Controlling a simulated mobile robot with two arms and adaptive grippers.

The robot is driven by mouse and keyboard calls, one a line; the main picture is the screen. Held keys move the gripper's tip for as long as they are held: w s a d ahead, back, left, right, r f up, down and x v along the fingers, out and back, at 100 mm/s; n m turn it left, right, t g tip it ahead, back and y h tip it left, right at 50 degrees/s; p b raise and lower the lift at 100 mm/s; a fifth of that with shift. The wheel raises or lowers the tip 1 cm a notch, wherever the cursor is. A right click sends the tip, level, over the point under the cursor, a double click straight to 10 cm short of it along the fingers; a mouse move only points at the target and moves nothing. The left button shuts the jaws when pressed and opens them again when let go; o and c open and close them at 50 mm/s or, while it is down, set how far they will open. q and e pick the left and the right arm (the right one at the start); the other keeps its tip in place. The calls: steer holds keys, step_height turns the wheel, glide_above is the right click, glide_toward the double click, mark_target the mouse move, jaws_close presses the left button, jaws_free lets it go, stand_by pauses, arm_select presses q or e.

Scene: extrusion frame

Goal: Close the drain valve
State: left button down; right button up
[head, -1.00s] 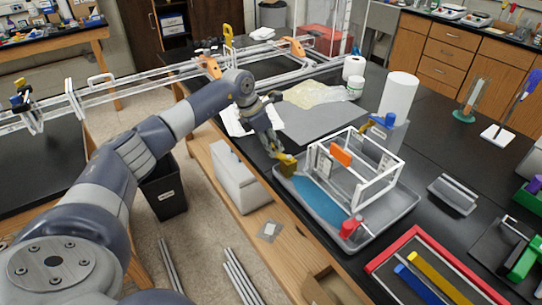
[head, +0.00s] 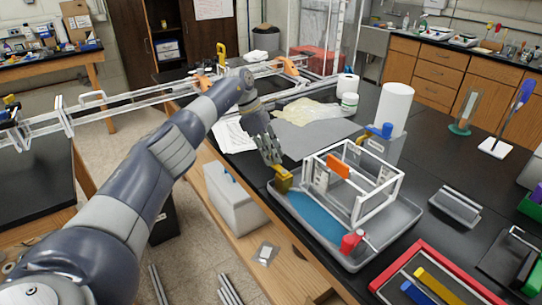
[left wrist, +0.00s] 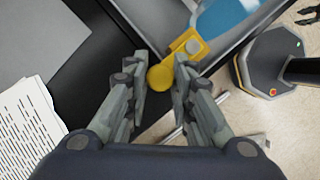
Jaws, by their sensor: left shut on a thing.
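The yellow drain valve (head: 283,182) sits at the near left corner of the grey tray (head: 372,248). My left gripper (head: 275,162) reaches it from the back left, with its fingers at the valve's handle. In the left wrist view the valve's yellow body (left wrist: 190,46) is at the tray corner, and its rounded yellow handle end (left wrist: 161,77) lies between the fingers of my left gripper (left wrist: 161,70), which is shut on it. Part of the handle is hidden by the fingers in the head view. My right gripper is in neither view.
A white frame (head: 391,190) with an orange piece (head: 339,166) stands in the tray beside blue liquid (head: 318,216). A red valve-like part (head: 351,241) is at the tray's front.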

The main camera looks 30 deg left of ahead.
arm_select(q)
steer(key=shift+r, duration=0.1)
stand_by(0.5)
steer(key=c, duration=1.4)
jaws_free()
steer(key=v, duration=1.2)
steer(key=shift+w, duration=0.1)
